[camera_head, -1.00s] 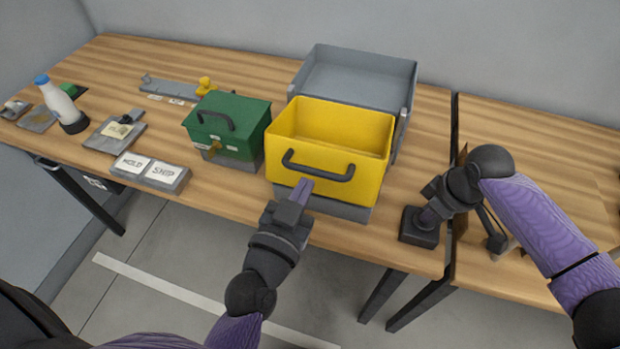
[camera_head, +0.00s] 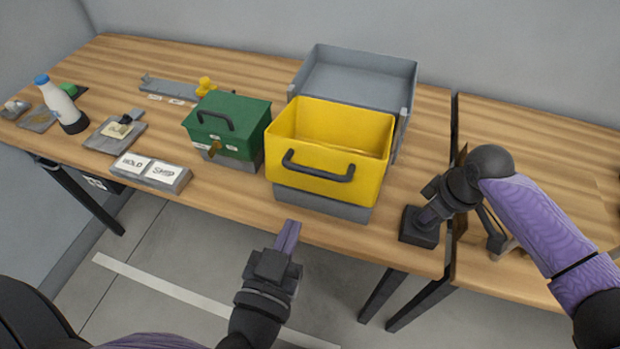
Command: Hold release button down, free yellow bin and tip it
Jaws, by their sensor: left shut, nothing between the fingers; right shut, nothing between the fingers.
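The yellow bin (camera_head: 300,176) stands upright on a grey base (camera_head: 322,204) near the table's front edge. It has a dark handle (camera_head: 318,166) on its front and looks empty. My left gripper (camera_head: 289,224) is shut and empty, in front of the table edge and apart from the bin. My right gripper (camera_head: 430,216) is shut and points down at a dark square block (camera_head: 419,228) right of the bin. The fingertips seem to be at the block's top, but I cannot tell if they press it. No release button is clearly visible; the block may carry it.
A grey tray (camera_head: 360,72) stands behind the bin. A green box (camera_head: 238,127) with a handle is to its left. A gap (camera_head: 454,130) splits the tables.

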